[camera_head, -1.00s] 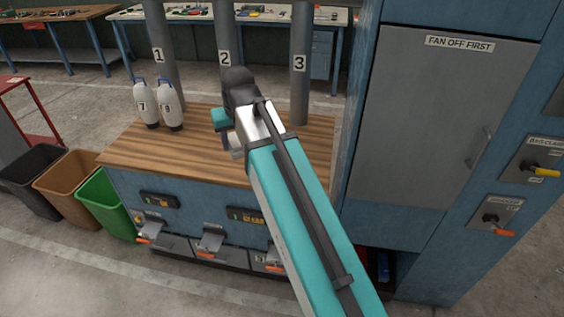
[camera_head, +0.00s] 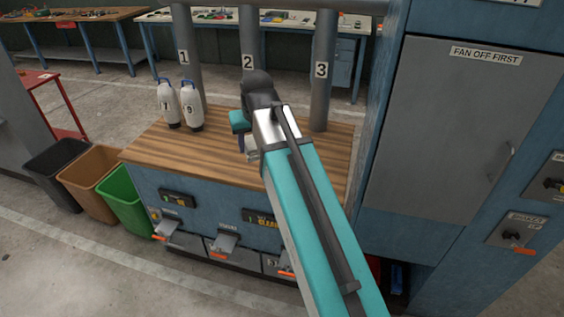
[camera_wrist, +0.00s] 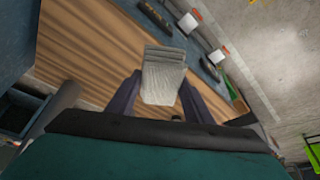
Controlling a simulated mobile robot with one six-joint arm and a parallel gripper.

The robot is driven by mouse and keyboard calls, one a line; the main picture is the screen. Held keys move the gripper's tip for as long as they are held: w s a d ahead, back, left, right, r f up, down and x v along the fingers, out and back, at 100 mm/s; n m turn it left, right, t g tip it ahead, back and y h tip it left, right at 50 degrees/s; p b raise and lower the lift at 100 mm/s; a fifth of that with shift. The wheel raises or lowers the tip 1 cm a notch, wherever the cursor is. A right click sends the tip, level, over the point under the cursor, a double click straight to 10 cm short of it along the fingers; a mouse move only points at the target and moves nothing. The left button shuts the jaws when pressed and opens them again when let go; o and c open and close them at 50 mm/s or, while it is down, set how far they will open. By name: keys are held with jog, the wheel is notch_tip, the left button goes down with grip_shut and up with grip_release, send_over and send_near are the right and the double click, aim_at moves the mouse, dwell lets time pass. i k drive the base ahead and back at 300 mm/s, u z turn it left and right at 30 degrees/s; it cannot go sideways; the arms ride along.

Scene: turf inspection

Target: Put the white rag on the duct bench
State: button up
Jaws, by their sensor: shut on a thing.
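The white rag (camera_wrist: 164,76) is a pale folded cloth between the two fingers of my gripper (camera_wrist: 160,98) in the wrist view. My gripper is shut on it and holds it over the wooden top of the duct bench (camera_wrist: 85,45). In the head view a small pale part of the rag (camera_head: 252,155) shows below my gripper (camera_head: 243,146); my arm hides the rest. The duct bench (camera_head: 185,152) has a striped wooden top and a blue front. I cannot tell whether the rag touches the top.
Two white bottles (camera_head: 180,107) stand at the bench's back left. Grey ducts numbered 1, 2 and 3 (camera_head: 321,80) rise behind the top. A tall blue-grey cabinet (camera_head: 445,130) borders the right. Black, brown and green bins (camera_head: 125,200) stand at left. The left front of the top is clear.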

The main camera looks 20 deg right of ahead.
aim_at(327, 153)
jog(key=i, duration=0.9)
jog(key=z, duration=0.05)
